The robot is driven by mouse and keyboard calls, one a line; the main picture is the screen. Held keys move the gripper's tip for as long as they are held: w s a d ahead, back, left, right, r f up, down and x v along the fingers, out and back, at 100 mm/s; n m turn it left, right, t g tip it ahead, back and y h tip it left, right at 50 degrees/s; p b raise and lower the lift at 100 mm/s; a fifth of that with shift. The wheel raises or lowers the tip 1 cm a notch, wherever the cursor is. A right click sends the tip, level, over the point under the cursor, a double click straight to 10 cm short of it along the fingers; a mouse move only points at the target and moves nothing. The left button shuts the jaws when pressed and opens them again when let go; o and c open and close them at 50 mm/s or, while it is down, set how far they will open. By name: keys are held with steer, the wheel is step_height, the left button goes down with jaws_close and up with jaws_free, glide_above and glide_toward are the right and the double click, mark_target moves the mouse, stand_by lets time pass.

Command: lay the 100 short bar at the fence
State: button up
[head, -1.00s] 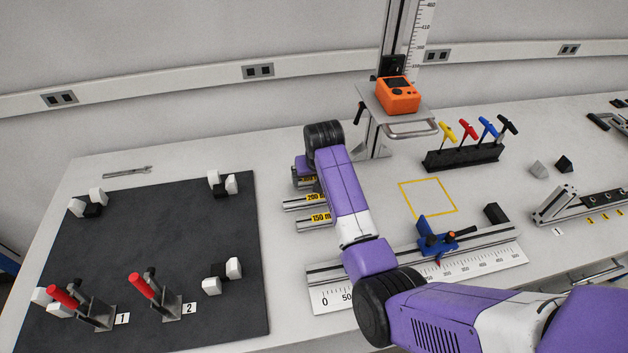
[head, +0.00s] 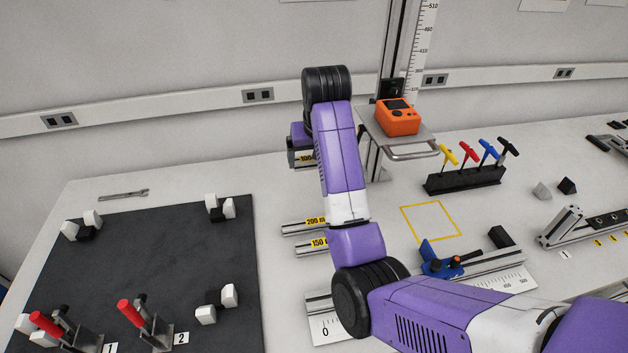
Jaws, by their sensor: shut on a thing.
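The short bar labelled 100 (head: 305,159) hangs in my gripper (head: 299,150), raised above the back of the table. My gripper is shut on it; my wrist and arm hide most of the fingers and part of the bar. The fence (head: 492,261) is a grey profile behind a white ruler scale (head: 326,329) at the front. My arm covers the middle of both. A blue stop (head: 440,262) with a dark lever sits on the fence's right part. The bars labelled 200 (head: 296,227) and 150 (head: 300,246) lie on the table below my gripper.
A dark mat (head: 150,260) with white blocks and red-handled clamps lies at left. An orange device (head: 398,117) sits on a raised platform by a tall scale. A rack of coloured T-handles (head: 464,179) and a yellow outlined square (head: 431,222) are right of my arm.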

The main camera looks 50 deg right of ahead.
steer(key=shift+r, duration=1.95)
